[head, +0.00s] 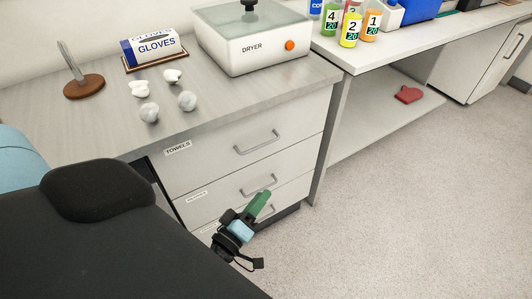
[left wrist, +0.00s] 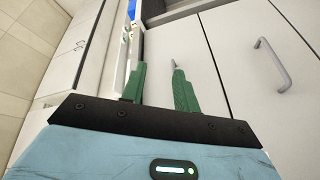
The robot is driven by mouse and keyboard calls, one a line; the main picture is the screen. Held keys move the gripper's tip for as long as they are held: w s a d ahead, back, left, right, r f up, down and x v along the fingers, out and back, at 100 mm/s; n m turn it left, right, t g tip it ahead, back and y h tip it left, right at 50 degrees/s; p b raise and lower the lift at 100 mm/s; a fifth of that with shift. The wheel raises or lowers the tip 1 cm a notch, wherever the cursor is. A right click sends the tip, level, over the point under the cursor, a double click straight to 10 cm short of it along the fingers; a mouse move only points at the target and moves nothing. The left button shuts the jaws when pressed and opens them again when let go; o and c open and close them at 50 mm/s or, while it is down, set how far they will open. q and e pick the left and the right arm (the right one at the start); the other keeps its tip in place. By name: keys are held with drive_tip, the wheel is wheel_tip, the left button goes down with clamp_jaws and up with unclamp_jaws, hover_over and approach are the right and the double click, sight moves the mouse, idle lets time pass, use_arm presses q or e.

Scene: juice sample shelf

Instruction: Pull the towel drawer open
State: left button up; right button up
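The towel drawer (head: 200,162) is the top drawer of the white unit, with a TOWELS label at its upper left. Its front looks flush with the drawers below, and its grey bar handle (head: 256,143) is clear of my gripper. My left gripper (head: 262,200) is in front of the lower drawers, below and apart from the towel handle. In the left wrist view its green fingers (left wrist: 158,72) are spread, with no object held. A small grey piece shows beside one fingertip; a bar handle (left wrist: 272,66) is off to the right. I cannot tell which drawer it belongs to. My right gripper is not in view.
A middle drawer (head: 225,200) with its own handle lies below. On the counter stand a dryer (head: 255,48), a gloves box (head: 153,47), several crumpled white pieces (head: 149,112) and a spike on a brown base (head: 84,88). The floor (head: 400,210) at right is clear.

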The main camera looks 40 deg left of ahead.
sight(260, 147)
use_arm(q)
drive_tip(key=w+a+n+y+b, duration=0.1)
drive_tip(key=w+a+n+y, duration=0.1)
drive_tip(key=w+a+n, duration=0.1)
drive_tip(key=w+a+n+y+b, duration=0.1)
drive_tip(key=w+a+n+y, duration=0.1)
drive_tip(key=w, duration=0.4)
drive_tip(key=w+a+n+g+y+b, duration=0.1)
drive_tip(key=w+a+n+y+b, duration=0.1)
drive_tip(key=w+a, duration=0.3)
drive_tip(key=shift+a+r+n+y, duration=0.1)
drive_tip(key=shift+r+n+y, duration=0.3)
drive_tip(key=shift+n, duration=0.5)
drive_tip(key=c, duration=0.6)
clamp_jaws()
